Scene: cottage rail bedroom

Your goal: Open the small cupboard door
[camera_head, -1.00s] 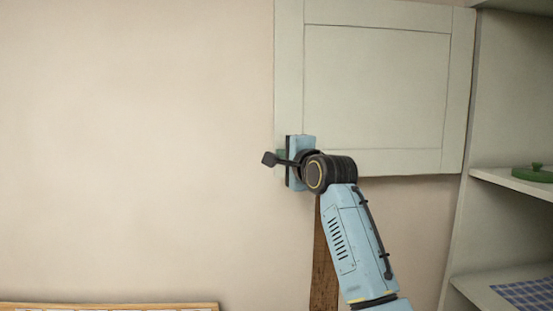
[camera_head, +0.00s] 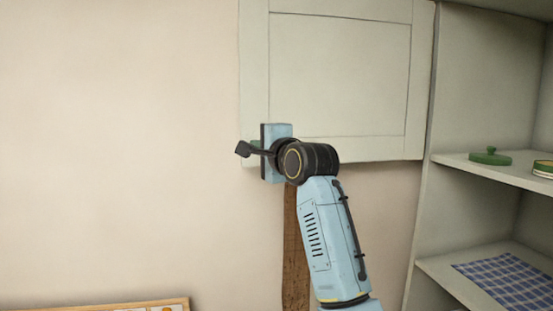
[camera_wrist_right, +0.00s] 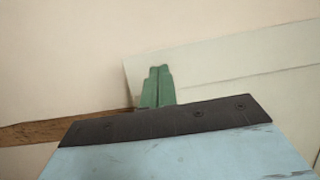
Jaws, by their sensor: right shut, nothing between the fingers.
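The pale grey-green panelled cupboard door (camera_head: 340,75) fills the upper middle of the head view, its face towards me. It also shows at the right of the wrist view (camera_wrist_right: 235,62). I see no gap at its edges and cannot tell if it is ajar. My right gripper (camera_head: 276,152) is at the door's lower left corner in the head view; its wrist hides that corner and most of the fingers. In the wrist view its green fingers (camera_wrist_right: 157,87) are shut together and empty, in front of the door's corner; contact cannot be told. My left gripper is out of view.
Open shelves stand right of the door, with a green lid (camera_head: 490,157), a round tin (camera_head: 543,169) and a blue checked cloth (camera_head: 505,280). A brown wooden strip (camera_head: 296,245) runs below the gripper. The wall at left is bare above a wooden-edged frame (camera_head: 110,306).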

